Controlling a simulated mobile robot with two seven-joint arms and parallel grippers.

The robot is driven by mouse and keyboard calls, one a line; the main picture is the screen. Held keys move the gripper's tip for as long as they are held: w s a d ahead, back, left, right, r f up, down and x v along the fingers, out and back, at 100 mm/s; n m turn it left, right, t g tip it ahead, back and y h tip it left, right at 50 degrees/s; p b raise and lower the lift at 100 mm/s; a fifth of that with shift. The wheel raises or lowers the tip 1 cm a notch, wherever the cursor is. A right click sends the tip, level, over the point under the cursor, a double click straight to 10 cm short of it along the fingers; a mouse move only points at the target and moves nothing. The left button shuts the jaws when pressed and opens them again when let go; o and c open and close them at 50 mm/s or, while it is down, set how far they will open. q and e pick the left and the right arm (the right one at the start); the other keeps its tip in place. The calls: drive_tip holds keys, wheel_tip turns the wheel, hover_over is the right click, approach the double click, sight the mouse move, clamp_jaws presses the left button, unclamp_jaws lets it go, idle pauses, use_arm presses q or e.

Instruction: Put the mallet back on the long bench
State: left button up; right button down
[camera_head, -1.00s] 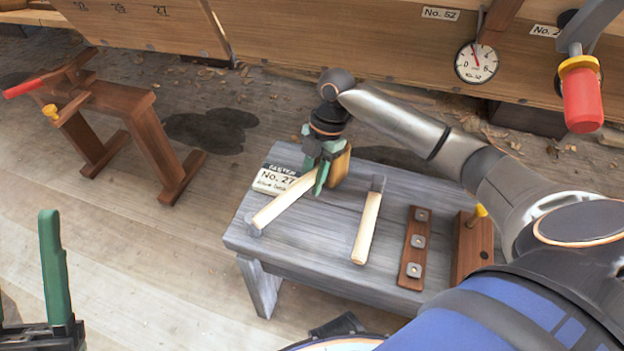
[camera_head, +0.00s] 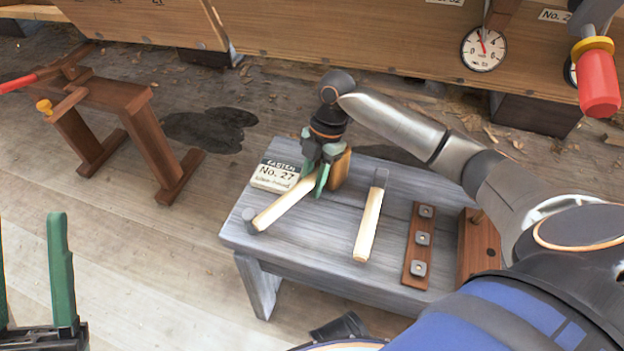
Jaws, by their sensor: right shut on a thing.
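The mallet has a golden-brown head (camera_head: 341,168) and a pale handle (camera_head: 282,207). My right gripper (camera_head: 318,180) is shut on it, just beside the head, over the back left part of the grey long bench (camera_head: 320,262). The handle slants down to the left, its end by a small grey piece near the bench's left edge. Whether the mallet touches the bench top is hard to tell. The gripper hides where the handle meets the head. My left gripper (camera_head: 30,225) is open and empty at the lower left, away from the bench.
On the bench are a "No. 27" card (camera_head: 275,175), a pale-handled tool (camera_head: 368,225), a brown strip with metal squares (camera_head: 418,245) and a brown block (camera_head: 477,245). A wooden trestle (camera_head: 150,135) stands left. The plank hull (camera_head: 380,45) runs behind.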

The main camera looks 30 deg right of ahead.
drive_tip(key=shift+f, duration=0.15)
drive_tip(key=c, duration=0.6)
unclamp_jaws()
drive_tip(key=shift+f, duration=0.1)
wheel_tip(320, 180, up, 8)
drive_tip(key=p, duration=0.9)
drive_tip(key=shift+p, duration=0.4)
use_arm(q)
wheel_tip(320, 180, up, 10)
drive_tip(key=a, duration=0.1)
drive_tip(key=shift+s+m+t, duration=0.25)
drive_tip(key=shift+m+t, duration=0.05)
drive_tip(key=shift+m, duration=0.1)
drive_tip(key=shift+a, duration=0.1)
